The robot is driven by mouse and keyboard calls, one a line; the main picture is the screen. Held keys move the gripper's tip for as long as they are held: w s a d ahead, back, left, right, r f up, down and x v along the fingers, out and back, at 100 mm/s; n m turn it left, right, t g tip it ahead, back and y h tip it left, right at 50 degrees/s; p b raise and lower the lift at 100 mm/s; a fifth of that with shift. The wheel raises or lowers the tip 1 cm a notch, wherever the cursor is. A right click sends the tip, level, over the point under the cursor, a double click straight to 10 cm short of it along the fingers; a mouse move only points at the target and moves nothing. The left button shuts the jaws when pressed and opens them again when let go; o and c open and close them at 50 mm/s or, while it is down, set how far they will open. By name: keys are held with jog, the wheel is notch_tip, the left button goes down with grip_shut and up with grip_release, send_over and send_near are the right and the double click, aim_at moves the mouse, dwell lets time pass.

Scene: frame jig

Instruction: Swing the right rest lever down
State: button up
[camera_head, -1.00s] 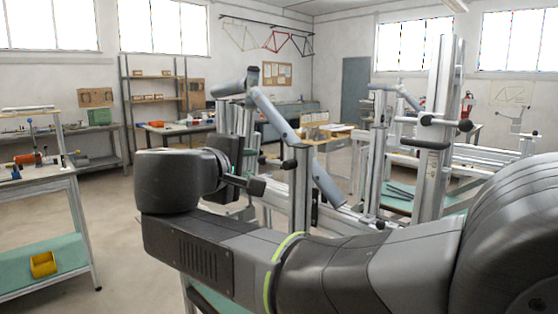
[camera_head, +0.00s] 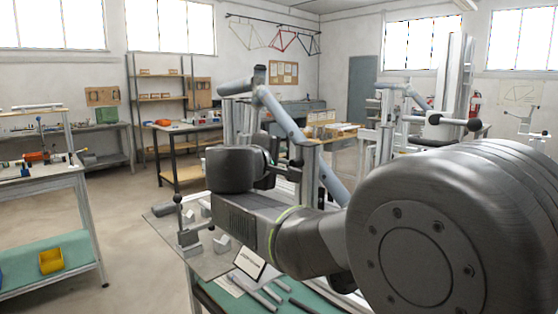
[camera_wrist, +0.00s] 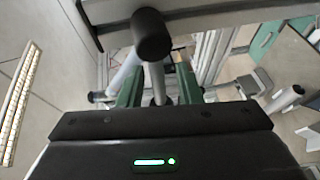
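In the wrist view, a lever with a round black knob (camera_wrist: 152,36) and a pale metal rod (camera_wrist: 157,80) shows ahead of my gripper. My gripper (camera_wrist: 160,72) has two dark green fingers standing apart, and the rod appears between them with gaps on both sides. I cannot tell how deep the rod is between the fingers, nor whether this is the right rest lever.
A grey aluminium frame jig with a blue-grey tube (camera_head: 280,116) stands behind my arm. A bench (camera_head: 190,262) with small metal parts, tubes and a small sign is in front of it. A workbench (camera_head: 60,185) stands at the left. Open floor lies between them.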

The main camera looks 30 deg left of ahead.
jog(key=shift+d, duration=0.1)
grip_shut()
jog(key=shift+p, duration=0.5)
jog(key=shift+s+d+f+n+g+h+p, duration=0.1)
jog(key=shift+d+f+n+g+h+p, duration=0.2)
jog(key=shift+f+n+h+p, duration=0.75)
jog(key=shift+s+d+f+n+g+y+p, duration=0.15)
jog(key=shift+n+g+p, duration=0.45)
jog(key=shift+p, duration=1.1)
jog(key=shift+d+f+n+g+h+p, duration=0.15)
jog(key=shift+f+n+h+p, duration=0.45)
jog(key=shift+n+p, duration=0.6)
jog(key=shift+f, duration=0.1)
